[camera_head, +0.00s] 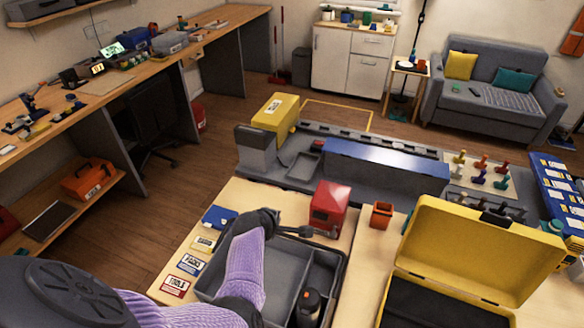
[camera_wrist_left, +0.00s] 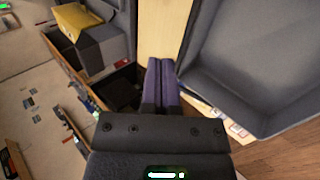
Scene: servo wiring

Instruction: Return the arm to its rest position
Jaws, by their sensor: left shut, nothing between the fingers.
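My left arm (camera_head: 245,265), in a purple sleeve, reaches in from the bottom left of the head view. Its dark left gripper (camera_head: 308,231) is above the grey compartment tray (camera_head: 338,268), close to the red box (camera_head: 329,205). In the left wrist view the two fingers (camera_wrist_left: 160,72) lie together, shut with nothing between them. A grey tray surface (camera_wrist_left: 250,60) shows to their right in that view. My right gripper is not in view.
An open yellow case (camera_head: 480,250) stands at right. An orange bin (camera_head: 381,214), a blue block (camera_head: 385,168) and a yellow box (camera_head: 276,115) lie beyond the tray. Label cards (camera_head: 188,265) are left of it. Wooden floor (camera_head: 190,180) is clear at left.

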